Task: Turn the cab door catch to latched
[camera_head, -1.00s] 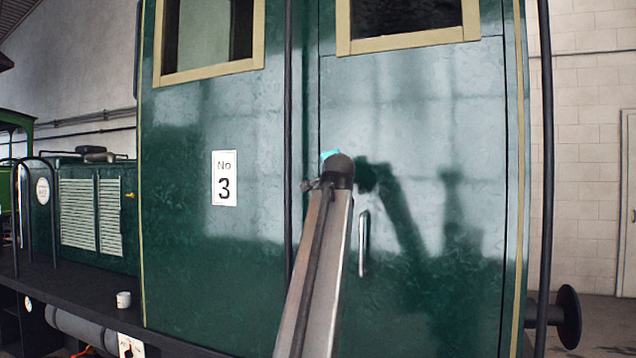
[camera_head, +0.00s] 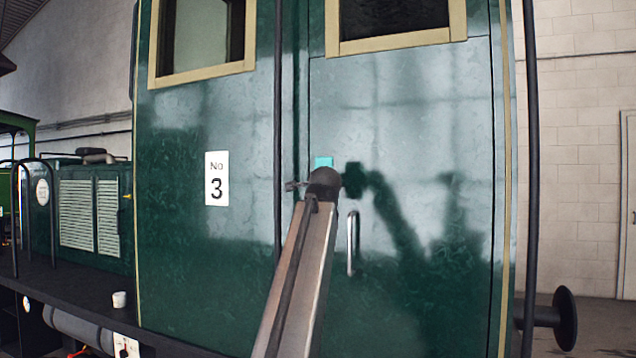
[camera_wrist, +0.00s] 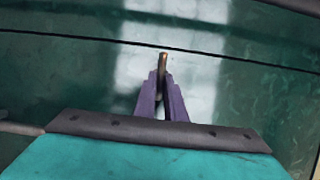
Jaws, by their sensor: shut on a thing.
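The green cab door (camera_head: 430,300) fills the middle right of the head view and is closed in its frame. My gripper (camera_wrist: 161,78) shows in the wrist view with its two purple fingers shut on the brass-coloured door catch (camera_wrist: 163,60). The catch sticks out beyond the fingertips, its end close to a dark door seam (camera_wrist: 100,40), roughly square to that line. I cannot tell whether it is latched. In the head view my arm hides the fingers and the catch; only a teal part of my wrist shows above it.
An upright metal handle (camera_head: 352,243) is on the door, just right of my arm. A dark vertical handrail (camera_head: 278,130) runs close to my arm's left. A number 3 plate (camera_head: 216,178) is further left.

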